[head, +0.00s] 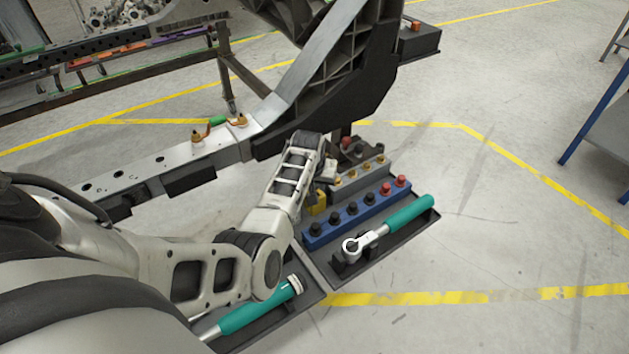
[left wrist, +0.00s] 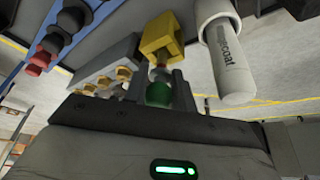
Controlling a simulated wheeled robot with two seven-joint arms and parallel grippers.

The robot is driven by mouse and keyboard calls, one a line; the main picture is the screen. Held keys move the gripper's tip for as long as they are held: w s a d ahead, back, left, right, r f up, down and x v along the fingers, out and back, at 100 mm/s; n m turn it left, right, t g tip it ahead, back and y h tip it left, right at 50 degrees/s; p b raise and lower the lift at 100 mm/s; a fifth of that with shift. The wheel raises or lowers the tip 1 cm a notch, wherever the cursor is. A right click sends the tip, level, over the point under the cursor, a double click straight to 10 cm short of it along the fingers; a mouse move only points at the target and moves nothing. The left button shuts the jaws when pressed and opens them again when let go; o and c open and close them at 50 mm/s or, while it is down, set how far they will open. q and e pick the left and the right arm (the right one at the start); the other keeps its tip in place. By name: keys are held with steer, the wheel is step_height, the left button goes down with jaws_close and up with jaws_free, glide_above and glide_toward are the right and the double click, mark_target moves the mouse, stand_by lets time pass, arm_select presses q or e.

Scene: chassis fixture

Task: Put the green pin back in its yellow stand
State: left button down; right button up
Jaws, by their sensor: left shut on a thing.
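My left gripper (head: 326,172) is over the tool tray in the head view, beside the yellow stand (head: 317,203). In the left wrist view its two fingers (left wrist: 160,82) are shut on the green pin (left wrist: 159,94), whose rounded green head shows between them. The pin's metal part points at the yellow stand (left wrist: 161,38), a block with a dark opening. The pin's tip is at or very near the stand; I cannot tell whether it is inside. The pin is hidden in the head view. My right gripper is not in view.
A blue rack (head: 357,216) of black and red knobs and a green-handled ratchet (head: 395,222) lie close by on the tray. A white tube (left wrist: 224,60) stands right beside the stand. The chassis rail (head: 160,168) runs behind my arm.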

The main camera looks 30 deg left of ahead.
arm_select(q)
steer(key=shift+f, duration=0.5)
stand_by(0.5)
steer(key=shift+f+b, duration=0.35)
steer(key=shift+f, duration=0.1)
